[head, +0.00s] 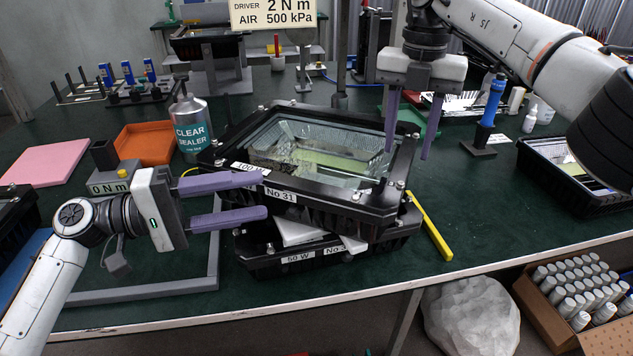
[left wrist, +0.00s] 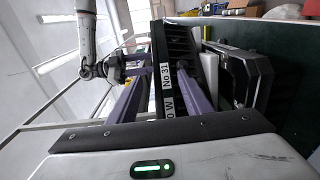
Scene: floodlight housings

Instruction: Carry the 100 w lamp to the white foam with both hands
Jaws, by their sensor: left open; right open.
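The 100 W lamp (head: 330,199) is a black housing with a glass front facing up, labelled No 31. It lies turned slightly on a 50 W lamp (head: 270,262), with white pieces between them. My left gripper (head: 265,195) is open at the lamp's front left. In the left wrist view the No 31 housing (left wrist: 168,75) shows between its fingers; contact cannot be told. My right gripper (head: 407,154) is open, pointing down, its fingers appearing on either side of the lamp's right rim. I cannot make out a white foam pad for certain.
A clear sealer bottle (head: 190,128) stands behind left. A pink pad (head: 45,163) and an orange tray (head: 146,143) lie left. A yellow bar (head: 430,226) lies close on the right. A blue-handled tool (head: 490,105) stands further right. The right front tabletop is clear.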

